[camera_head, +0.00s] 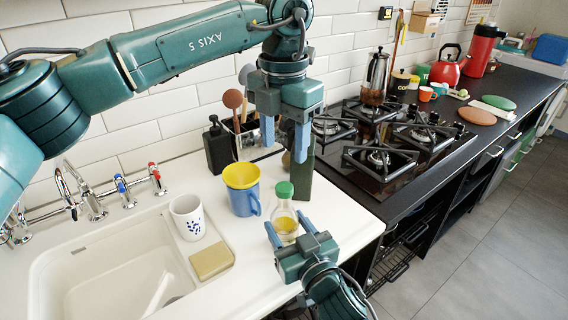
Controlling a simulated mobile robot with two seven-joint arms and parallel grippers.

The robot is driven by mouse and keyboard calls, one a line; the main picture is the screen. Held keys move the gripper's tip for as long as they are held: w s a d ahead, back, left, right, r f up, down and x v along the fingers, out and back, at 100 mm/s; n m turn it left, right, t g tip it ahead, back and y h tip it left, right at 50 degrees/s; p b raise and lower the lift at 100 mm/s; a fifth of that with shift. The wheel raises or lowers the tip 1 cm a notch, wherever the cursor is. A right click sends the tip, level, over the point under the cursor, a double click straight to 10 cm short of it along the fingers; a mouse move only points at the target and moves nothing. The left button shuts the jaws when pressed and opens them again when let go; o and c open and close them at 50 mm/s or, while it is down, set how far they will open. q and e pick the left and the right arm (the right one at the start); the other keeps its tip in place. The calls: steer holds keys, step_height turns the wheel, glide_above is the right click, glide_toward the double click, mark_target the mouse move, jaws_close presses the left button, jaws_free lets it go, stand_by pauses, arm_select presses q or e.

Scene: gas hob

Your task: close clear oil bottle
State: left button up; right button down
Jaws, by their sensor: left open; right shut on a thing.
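The clear oil bottle (286,225) stands upright near the counter's front edge, with yellowish oil low inside. A green cap (284,190) sits at the top of its neck; I cannot tell whether it is fully seated. My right gripper (286,221) comes from the front and is shut on the bottle's body, one finger on each side. My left gripper (285,150) points down, open and empty, above and behind the cap. A dark green bottle (301,180) stands behind the clear bottle, partly hidden by my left gripper.
A white cup (187,217), sponge (212,260) and sink (110,275) lie farther left. A black dispenser (218,147) stands behind; the gas hob (395,140) is right.

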arm_select(q)
steer(key=shift+r, duration=1.6)
arm_select(e)
steer(key=shift+c, duration=2.3)
jaws_free()
steer(key=shift+s, duration=0.1)
arm_select(q)
steer(key=shift+f, duration=0.25)
arm_select(e)
steer(key=v, duration=1.3)
steer(key=shift+d, duration=0.1)
